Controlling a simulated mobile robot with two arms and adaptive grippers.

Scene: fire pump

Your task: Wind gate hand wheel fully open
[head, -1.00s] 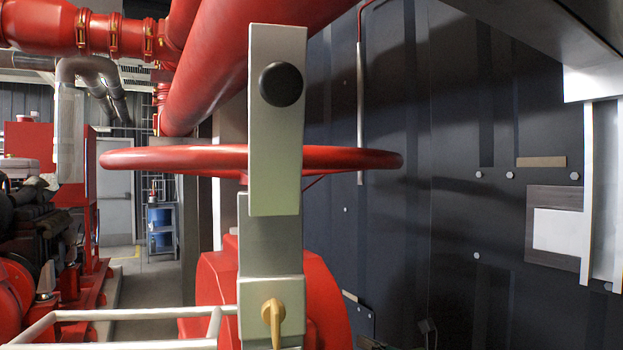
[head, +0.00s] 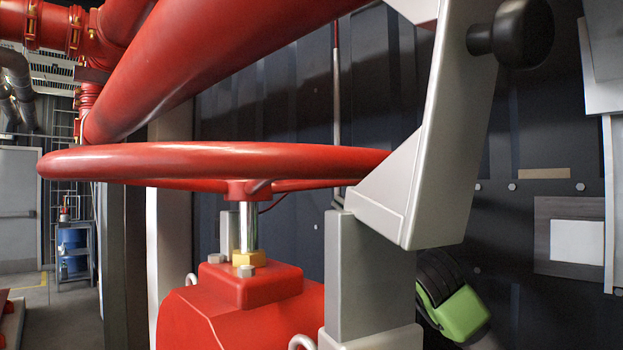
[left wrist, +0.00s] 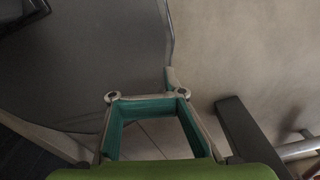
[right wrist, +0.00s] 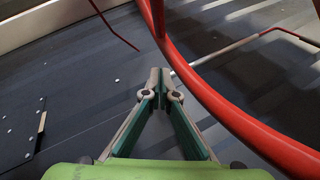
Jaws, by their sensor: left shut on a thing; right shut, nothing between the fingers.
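The red hand wheel (head: 110,162) lies flat in the head view. Below it a bright metal stem (head: 249,232) rises through a yellow nut from the red valve body (head: 235,315). My right gripper (head: 436,280) is low behind a grey bracket, partly hidden, below the wheel's level. In the right wrist view its fingertips (right wrist: 160,84) are shut together, with nothing between them, beside the wheel's red rim (right wrist: 225,108); I cannot tell if they touch. In the left wrist view my left gripper (left wrist: 148,97) has its fingers bent into a frame; what it grips is unclear.
The grey bracket (head: 450,150) with a black knob (head: 525,33) stands close in front, hiding the wheel's right end. A thick red pipe (head: 220,60) slopes above the wheel. A dark panelled wall (head: 290,100) is behind. Open floor (head: 40,305) shows at far left.

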